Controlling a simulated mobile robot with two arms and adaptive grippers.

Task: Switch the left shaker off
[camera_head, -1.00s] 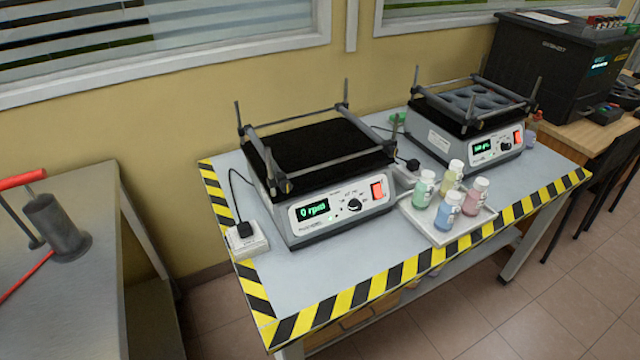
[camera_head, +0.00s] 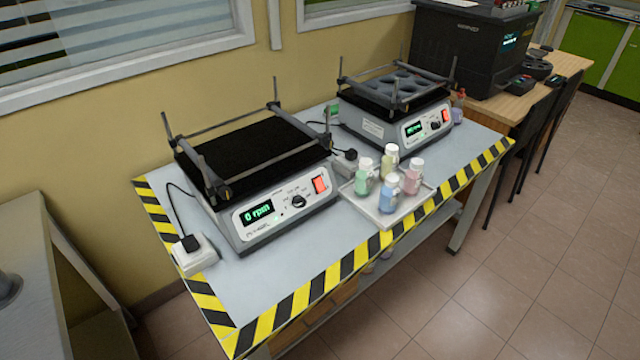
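The left shaker (camera_head: 262,228) stands on a grey table with a black platform and grey bars on top. Its green display (camera_head: 258,213) reads "0 rpm" and is lit. A black knob (camera_head: 299,201) sits at the middle of its front panel. A red-orange power switch (camera_head: 320,185) is at the panel's right end; it looks lit. Neither of my grippers shows in the head view.
A second shaker (camera_head: 398,128) with a round-holed rack stands to the right. Between them a tray (camera_head: 363,208) holds several coloured bottles. A white socket box (camera_head: 196,256) is at the left. Yellow-black tape (camera_head: 357,258) edges the table (camera_head: 260,280). The floor at right is clear.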

